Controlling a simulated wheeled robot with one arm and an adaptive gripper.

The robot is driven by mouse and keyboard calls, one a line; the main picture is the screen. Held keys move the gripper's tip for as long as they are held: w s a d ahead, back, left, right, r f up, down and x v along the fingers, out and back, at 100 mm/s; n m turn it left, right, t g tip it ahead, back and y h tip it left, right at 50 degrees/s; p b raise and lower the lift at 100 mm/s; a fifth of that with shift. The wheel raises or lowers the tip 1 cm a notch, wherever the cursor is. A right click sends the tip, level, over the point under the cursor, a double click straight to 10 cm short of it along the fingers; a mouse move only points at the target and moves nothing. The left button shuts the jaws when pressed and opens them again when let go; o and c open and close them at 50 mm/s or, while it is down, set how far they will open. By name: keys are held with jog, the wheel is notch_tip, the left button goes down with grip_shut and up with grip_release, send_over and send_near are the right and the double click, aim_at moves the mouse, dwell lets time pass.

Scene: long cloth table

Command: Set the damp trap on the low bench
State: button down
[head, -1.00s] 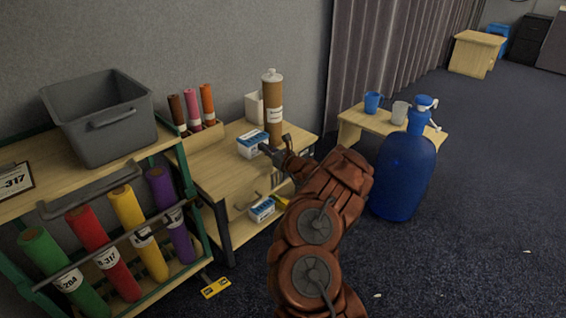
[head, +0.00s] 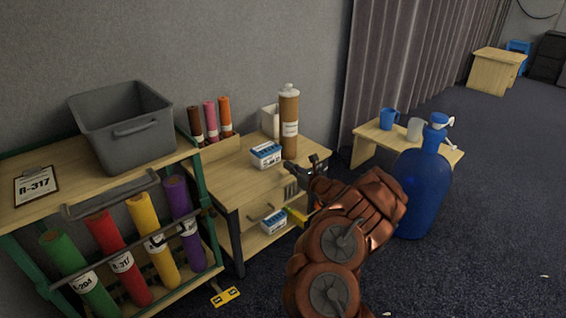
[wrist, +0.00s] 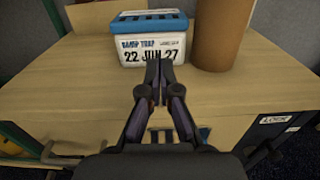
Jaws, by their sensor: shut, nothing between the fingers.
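The damp trap (head: 266,154), a small white box with a blue top, sits on the wooden worktop of a cabinet. In the wrist view its label (wrist: 152,49) reads "DAMP TRAP 22 JUN 27". My gripper (head: 320,164) is to the right of it in the head view, apart from it, with nothing held. In the wrist view the closed fingertips (wrist: 159,66) point toward the box's front. A low bench (head: 370,133) stands to the right, with a blue mug (head: 389,119) and a pale mug (head: 415,129) on it.
A tall brown cylinder (head: 289,130) stands close to the box's right. A similar blue-and-white box (head: 274,221) lies on the shelf below. A large blue bottle (head: 421,190) stands before the bench, partly covering it. A grey bin (head: 122,130) tops the left rack.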

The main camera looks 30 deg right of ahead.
jog(key=s+p, duration=0.2)
jog(key=s, duration=0.5)
jog(key=shift+s+d, duration=0.2)
jog(key=shift+s, duration=0.15)
